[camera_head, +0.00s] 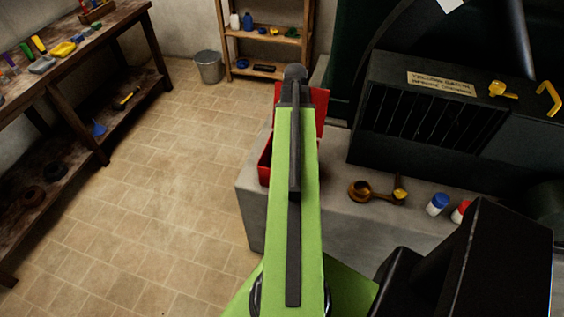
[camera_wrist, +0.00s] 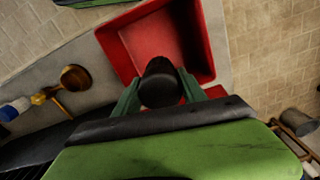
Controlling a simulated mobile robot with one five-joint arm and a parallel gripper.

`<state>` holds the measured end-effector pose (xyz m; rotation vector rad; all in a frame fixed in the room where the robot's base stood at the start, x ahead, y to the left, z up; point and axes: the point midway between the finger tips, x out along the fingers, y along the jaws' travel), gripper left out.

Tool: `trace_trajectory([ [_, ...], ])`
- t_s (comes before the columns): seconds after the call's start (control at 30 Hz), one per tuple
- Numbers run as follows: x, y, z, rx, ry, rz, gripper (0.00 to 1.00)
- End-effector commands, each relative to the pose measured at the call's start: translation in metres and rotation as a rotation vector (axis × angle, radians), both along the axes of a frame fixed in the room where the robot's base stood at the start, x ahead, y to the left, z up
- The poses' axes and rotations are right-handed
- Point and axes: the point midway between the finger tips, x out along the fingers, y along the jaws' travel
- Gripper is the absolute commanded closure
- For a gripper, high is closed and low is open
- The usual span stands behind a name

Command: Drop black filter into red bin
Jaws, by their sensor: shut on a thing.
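The red bin (camera_head: 265,162) stands on the grey ledge in the head view, largely covered by my green arm. In the wrist view the open red bin (camera_wrist: 201,52) fills the upper middle. The black filter (camera_wrist: 160,72) is a dark cylinder seen end-on in the wrist view. My gripper (camera_wrist: 159,87) is shut on it, with a green finger on each side. The filter overlaps the bin's near part in the wrist view; its exact height over the bin cannot be told. My arm hides the gripper and the filter in the head view.
A brass part (camera_head: 361,190) and a blue-capped white bottle (camera_head: 437,204) lie right of the bin on the ledge. A dark machine (camera_head: 430,120) stands behind them. A workbench (camera_head: 75,75) is at left, a metal bucket (camera_head: 208,68) at the back. The tiled floor between is clear.

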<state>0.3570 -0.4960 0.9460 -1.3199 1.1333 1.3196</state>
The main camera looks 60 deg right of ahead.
Motion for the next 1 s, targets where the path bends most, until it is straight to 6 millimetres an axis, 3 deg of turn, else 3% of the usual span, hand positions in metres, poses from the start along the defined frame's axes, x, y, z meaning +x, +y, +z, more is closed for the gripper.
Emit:
trace_trajectory([
  [0.17,0.0,0.0,-0.01,0.0,0.0,0.0,0.96],
  [0.53,0.0,0.0,-0.059,0.0,0.0,0.0,0.96],
  [0.87,0.0,0.0,-0.06,0.0,0.0,0.0,0.96],
  [0.9,0.0,0.0,-0.06,0.0,0.0,-0.001,0.46],
  [1.0,0.0,0.0,-0.06,0.0,0.0,-0.001,0.33],
])
